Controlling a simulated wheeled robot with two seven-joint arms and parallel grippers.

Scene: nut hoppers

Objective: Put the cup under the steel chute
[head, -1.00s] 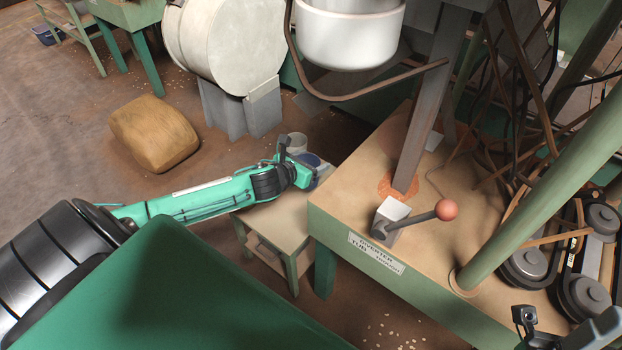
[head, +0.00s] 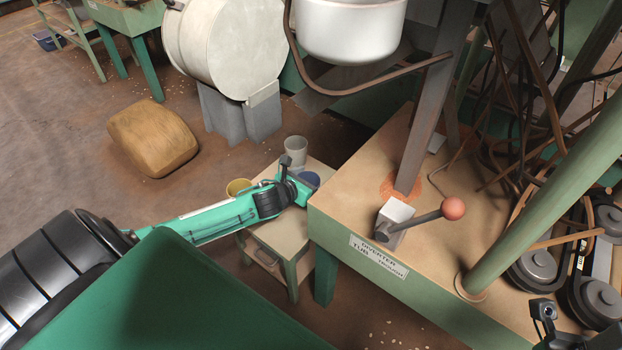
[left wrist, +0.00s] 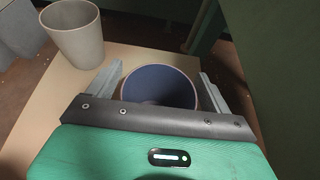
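A blue cup (head: 309,179) stands on a small side table; in the left wrist view the blue cup (left wrist: 158,82) is seen from above, its inside empty. My left gripper (left wrist: 161,78) is open, with one finger on each side of this cup; I cannot tell whether they touch it. In the head view my left gripper (head: 300,186) partly hides the cup. A pale grey cup (head: 295,150) and a yellow cup (head: 238,187) stand on the same table. A steel chute-like beam (head: 424,125) slopes down to the bench. At bottom right, part of my right arm shows, its fingers unclear.
The side table (head: 283,234) adjoins a larger green-edged bench (head: 340,205) with a red-knobbed diverter lever (head: 453,208). A white tub (head: 350,28) hangs above. Pulleys (head: 535,262) and a green post (head: 545,170) are on the right. A sack (head: 153,138) lies on the floor.

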